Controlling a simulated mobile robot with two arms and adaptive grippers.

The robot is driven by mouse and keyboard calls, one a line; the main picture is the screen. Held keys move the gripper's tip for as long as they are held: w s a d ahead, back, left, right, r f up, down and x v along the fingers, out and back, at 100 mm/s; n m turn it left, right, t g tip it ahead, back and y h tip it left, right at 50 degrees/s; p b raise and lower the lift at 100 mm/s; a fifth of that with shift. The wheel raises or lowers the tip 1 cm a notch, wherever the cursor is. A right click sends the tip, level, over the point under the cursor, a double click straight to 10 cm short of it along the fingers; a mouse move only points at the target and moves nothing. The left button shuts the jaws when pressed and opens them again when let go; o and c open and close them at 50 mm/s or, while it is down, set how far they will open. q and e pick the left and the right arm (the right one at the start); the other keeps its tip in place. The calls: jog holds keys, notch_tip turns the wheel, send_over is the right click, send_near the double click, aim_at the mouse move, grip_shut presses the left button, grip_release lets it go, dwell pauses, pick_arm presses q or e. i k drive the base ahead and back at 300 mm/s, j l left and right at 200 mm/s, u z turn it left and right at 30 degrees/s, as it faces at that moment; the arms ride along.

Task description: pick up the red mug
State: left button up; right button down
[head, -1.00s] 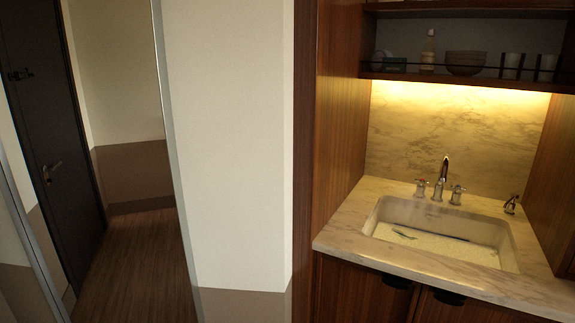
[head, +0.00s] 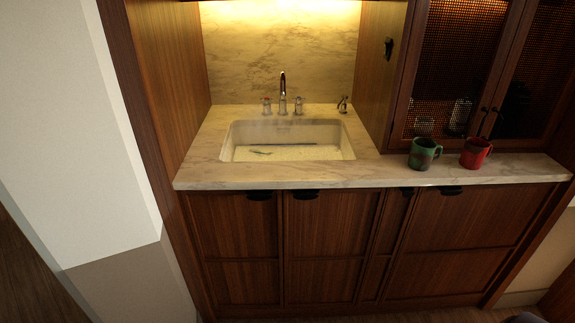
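The red mug (head: 475,154) stands upright on the marble counter, toward its right end and close to the front edge. A green mug with reddish-brown patches (head: 423,153) stands just to its left, with a small gap between them. Neither of my grippers is in the head view.
A sink (head: 286,140) with a faucet (head: 283,92) is set into the marble counter (head: 200,172) left of the mugs. A mesh-front cabinet (head: 455,70) rises behind the mugs. Wooden cupboards (head: 330,245) fill the space below. A pale wall (head: 70,130) stands at the left.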

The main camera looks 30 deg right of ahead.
aim_at(476, 150)
jog(key=z, duration=2.15)
